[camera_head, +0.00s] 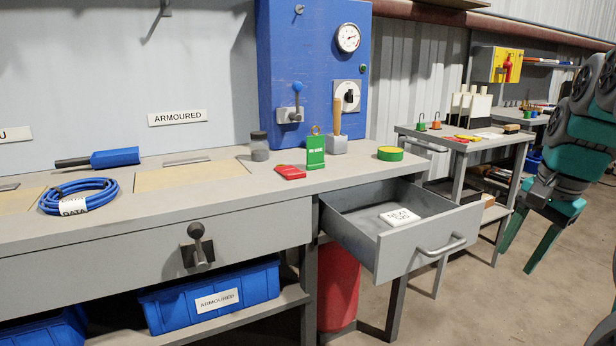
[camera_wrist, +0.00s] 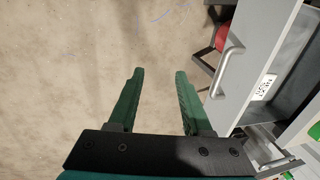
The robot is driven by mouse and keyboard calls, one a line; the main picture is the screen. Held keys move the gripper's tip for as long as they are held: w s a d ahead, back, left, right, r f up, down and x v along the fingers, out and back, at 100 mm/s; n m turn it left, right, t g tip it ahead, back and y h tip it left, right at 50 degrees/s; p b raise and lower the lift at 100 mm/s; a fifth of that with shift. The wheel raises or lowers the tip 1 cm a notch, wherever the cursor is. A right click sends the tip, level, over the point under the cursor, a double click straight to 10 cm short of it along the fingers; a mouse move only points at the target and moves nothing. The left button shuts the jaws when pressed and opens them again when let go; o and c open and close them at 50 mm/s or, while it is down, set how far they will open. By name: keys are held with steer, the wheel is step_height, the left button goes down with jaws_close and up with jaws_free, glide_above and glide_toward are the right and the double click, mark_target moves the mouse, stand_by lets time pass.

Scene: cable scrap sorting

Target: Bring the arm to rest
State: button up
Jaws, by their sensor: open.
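My gripper (camera_head: 530,238) hangs at the right of the head view, fingers pointing down, clear of the bench and to the right of the open drawer. Its two green fingers are apart with nothing between them. The wrist view shows the same empty fingers (camera_wrist: 158,95) over bare concrete floor. My arm is folded above the gripper at the right edge of the head view.
The grey drawer (camera_head: 420,246) stands pulled out from the bench (camera_head: 240,200), a white labelled block (camera_head: 400,217) inside. It also shows in the wrist view (camera_wrist: 228,85), right of my fingers. A side table (camera_head: 470,146) stands behind. Floor (camera_head: 575,290) near my gripper is clear.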

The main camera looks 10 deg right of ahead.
steer(key=s+a+f+n+g, duration=0.15)
steer(key=a+f+n, duration=0.25)
steer(key=a, duration=0.4)
steer(key=s+a+f+n, duration=0.2)
steer(key=a+f+n, duration=0.15)
steer(key=a, duration=0.55)
steer(key=s+a+f+n+g, duration=0.1)
steer(key=s+a+f+n, duration=0.2)
steer(key=s+f, duration=0.4)
steer(key=s+a+f+n+g, duration=0.1)
steer(key=s+a+f+n, duration=0.2)
steer(key=s+a+f, duration=0.3)
steer(key=s+f, duration=0.1)
steer(key=s, duration=0.2)
steer(key=shift+s+a+h, duration=0.15)
steer(key=shift+h, duration=0.25)
